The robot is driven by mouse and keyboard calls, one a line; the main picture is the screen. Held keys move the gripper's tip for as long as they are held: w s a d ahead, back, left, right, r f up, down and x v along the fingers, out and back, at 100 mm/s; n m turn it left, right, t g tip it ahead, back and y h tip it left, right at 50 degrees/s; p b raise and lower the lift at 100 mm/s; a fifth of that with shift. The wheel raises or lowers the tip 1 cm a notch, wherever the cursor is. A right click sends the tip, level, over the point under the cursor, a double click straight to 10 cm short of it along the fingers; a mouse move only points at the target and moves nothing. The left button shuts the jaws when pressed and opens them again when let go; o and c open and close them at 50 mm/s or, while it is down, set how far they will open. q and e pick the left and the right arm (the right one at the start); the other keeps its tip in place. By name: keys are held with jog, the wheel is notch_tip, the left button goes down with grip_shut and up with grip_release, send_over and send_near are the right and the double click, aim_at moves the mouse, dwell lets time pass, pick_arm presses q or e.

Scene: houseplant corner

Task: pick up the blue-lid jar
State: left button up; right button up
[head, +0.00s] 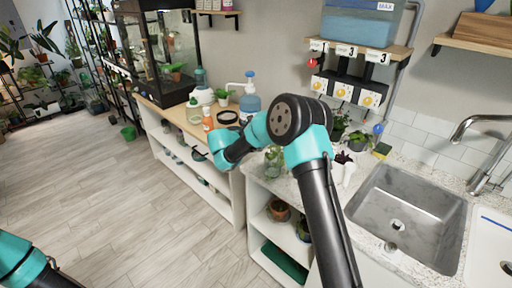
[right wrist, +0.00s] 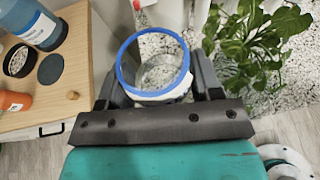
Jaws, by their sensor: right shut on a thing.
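In the right wrist view, the blue-lid jar (right wrist: 125,65) shows as a bright blue ring around a clear, see-through middle, with a pale band below it. My right gripper (right wrist: 157,72) has one dark finger on each side of the jar and is shut on it. I cannot tell whether the jar is touching a surface below. In the head view my right arm covers the right gripper, and I cannot make out the jar there. Only part of my left arm shows at the bottom left of the head view; its gripper is out of sight.
A wooden bench (right wrist: 60,98) holds a blue bottle (right wrist: 35,22), a black dish (right wrist: 20,61) and an orange bottle (right wrist: 14,100), left of the jar. A leafy plant (right wrist: 255,40) stands close on the right. A steel sink (head: 410,215) is at the head view's right.

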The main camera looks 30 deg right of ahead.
jog(key=shift+r, duration=1.25)
jog(key=shift+w, duration=0.1)
